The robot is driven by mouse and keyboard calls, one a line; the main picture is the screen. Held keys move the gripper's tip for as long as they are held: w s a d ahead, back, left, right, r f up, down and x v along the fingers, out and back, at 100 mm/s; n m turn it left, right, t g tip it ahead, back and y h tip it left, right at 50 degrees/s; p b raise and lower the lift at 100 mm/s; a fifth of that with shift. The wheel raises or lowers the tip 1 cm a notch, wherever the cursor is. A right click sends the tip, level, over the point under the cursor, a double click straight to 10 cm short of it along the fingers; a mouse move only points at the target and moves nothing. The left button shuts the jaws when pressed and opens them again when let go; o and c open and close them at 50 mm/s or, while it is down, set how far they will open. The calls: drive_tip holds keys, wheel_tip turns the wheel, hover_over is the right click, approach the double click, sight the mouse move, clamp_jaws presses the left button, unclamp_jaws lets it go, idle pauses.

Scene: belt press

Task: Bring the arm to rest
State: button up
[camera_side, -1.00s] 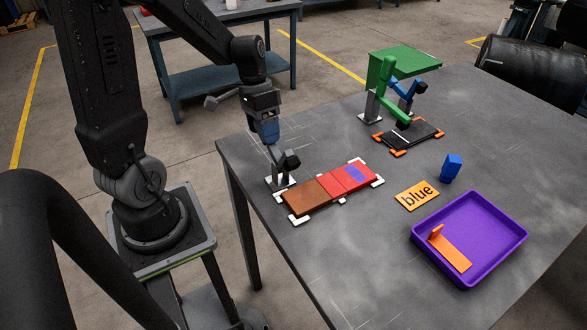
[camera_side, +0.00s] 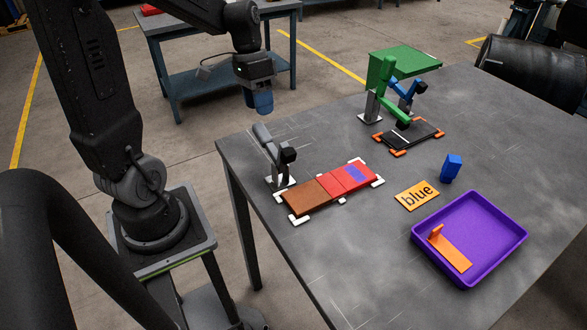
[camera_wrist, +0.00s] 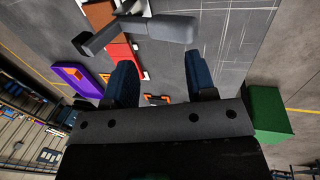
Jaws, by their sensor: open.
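My gripper (camera_side: 258,102) hangs in the air above the far left corner of the grey table (camera_side: 310,240), apart from everything. In the wrist view its two blue fingers stand apart with nothing between them (camera_wrist: 163,88). Below it is a clamp with a grey handle (camera_side: 262,132), which also shows in the wrist view (camera_wrist: 160,30). The clamp stands at the far edge of a strip of brown belt (camera_side: 306,198) and red belt (camera_side: 360,174). The red belt has a blue-purple patch (camera_side: 355,174).
A second clamp with a green arm (camera_side: 386,75) stands by a black belt piece (camera_side: 412,132) in orange corners, near a green plate (camera_side: 405,60). A purple tray (camera_side: 506,218) holds an orange piece (camera_side: 452,252).

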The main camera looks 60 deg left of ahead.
drive_tip(key=shift+a+r, duration=0.1)
drive_tip(key=shift+r, duration=0.3)
drive_tip(key=shift+d+r, duration=0.1)
drive_tip(key=shift+d, duration=0.1)
drive_tip(key=s+d+r+t+y, duration=0.1)
drive_tip(key=s+d+r+t, duration=0.1)
drive_tip(key=d, duration=0.5)
drive_tip(key=s+d+r+t+y, duration=0.1)
drive_tip(key=s+d+r+t, duration=0.2)
drive_tip(key=s+d, duration=0.3)
drive_tip(key=shift+d+r+t+y, duration=0.3)
drive_tip(key=shift+d+r+y, duration=0.15)
drive_tip(key=shift+d, duration=0.25)
drive_tip(key=shift+w, duration=0.1)
idle(1.1)
